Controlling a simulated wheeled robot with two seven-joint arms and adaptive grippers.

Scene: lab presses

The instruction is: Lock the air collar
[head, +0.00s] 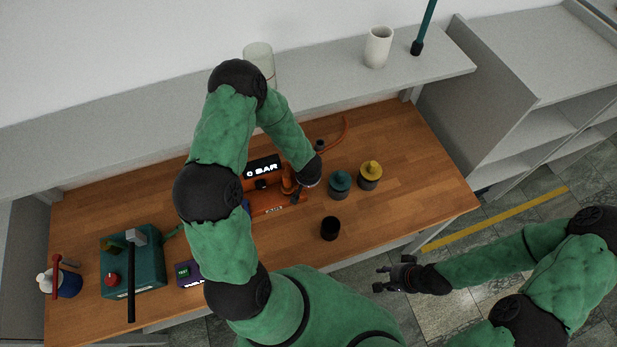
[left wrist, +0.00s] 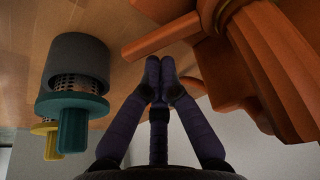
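An orange press (head: 272,208) with a black display reading "0 BAR" (head: 263,167) stands on the wooden bench, partly hidden by my left arm. In the left wrist view its orange body (left wrist: 275,60) fills the right side, and an orange bar (left wrist: 160,38) sticks out to the left. I cannot tell for certain which part is the air collar. My left gripper (left wrist: 160,72) has its fingertips together, close to the bar, with nothing visible between them. My right gripper (head: 381,279) is open and empty off the bench's front edge.
A teal-topped cylinder (head: 340,183) and a yellow-topped one (head: 370,174) stand right of the press. A black cup (head: 330,228) is nearer the front. A teal machine (head: 132,262) and a purple box (head: 188,273) are at left. The bench's right end is clear.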

